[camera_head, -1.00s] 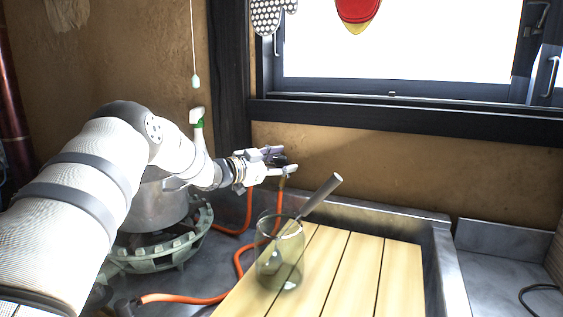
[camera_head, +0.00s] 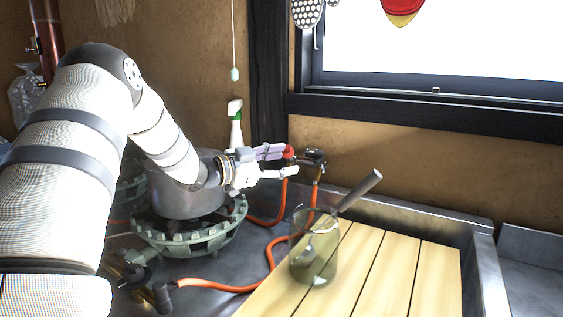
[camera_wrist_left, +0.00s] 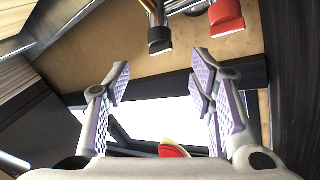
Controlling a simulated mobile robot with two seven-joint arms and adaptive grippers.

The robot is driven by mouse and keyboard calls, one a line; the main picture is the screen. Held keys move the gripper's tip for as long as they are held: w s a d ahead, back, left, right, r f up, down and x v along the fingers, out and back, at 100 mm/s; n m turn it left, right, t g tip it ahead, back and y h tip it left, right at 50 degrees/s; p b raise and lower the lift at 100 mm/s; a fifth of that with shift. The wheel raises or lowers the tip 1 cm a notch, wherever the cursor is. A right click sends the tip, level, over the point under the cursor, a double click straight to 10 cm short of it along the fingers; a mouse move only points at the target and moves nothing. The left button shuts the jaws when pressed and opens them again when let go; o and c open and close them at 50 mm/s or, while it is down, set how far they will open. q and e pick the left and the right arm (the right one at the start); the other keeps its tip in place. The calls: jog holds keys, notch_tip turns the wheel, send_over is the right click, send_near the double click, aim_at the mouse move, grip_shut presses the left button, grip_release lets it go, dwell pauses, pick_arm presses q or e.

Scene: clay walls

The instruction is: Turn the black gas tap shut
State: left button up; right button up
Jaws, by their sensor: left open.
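The black gas tap (camera_head: 316,158) is on the clay wall above the orange hoses, just right of my left gripper's fingertips. In the wrist view its black handle (camera_wrist_left: 159,40) shows beyond the fingers, above the gap between them. Beside it is a red tap handle (camera_head: 288,152), which also shows at the top of the wrist view (camera_wrist_left: 227,16). My left gripper (camera_head: 290,163) is open and empty, its fingers apart and pointing at the wall. It appears clear of the black handle. The red handle lies close by the upper finger in the head view. My right gripper is out of view.
A glass jar (camera_head: 312,262) with a dark-handled utensil (camera_head: 360,192) stands on a slatted wooden board (camera_head: 400,275), below right of the gripper. A metal pot (camera_head: 185,195) sits on a burner (camera_head: 205,238) under my left arm. A spray bottle (camera_head: 235,125) stands behind.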

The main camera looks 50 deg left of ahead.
aim_at(314, 159)
pick_arm(q)
jog(key=shift+n+t, duration=0.5)
jog(key=shift+n, duration=0.1)
jog(key=f, duration=0.1)
jog(key=w+d+f+b, duration=0.1)
jog(key=d+f+b, duration=0.1)
jog(key=shift+w+f, duration=0.25)
jog(key=shift+w, duration=0.1)
jog(key=w+r+n+t+y+b, duration=0.1)
jog(key=w+y, duration=0.1)
jog(key=w, duration=0.1)
jog(key=w+r+n+t+y+b, duration=0.1)
jog(key=w+n+b, duration=0.1)
jog(key=w, duration=0.2)
jog(key=w+n+t+y+b, duration=0.1)
jog(key=w+n+y, duration=0.1)
jog(key=w, duration=0.1)
jog(key=shift+w+a+r+t+y, duration=0.3)
jog(key=shift+a+r+t, duration=0.05)
jog(key=shift+r+t, duration=0.05)
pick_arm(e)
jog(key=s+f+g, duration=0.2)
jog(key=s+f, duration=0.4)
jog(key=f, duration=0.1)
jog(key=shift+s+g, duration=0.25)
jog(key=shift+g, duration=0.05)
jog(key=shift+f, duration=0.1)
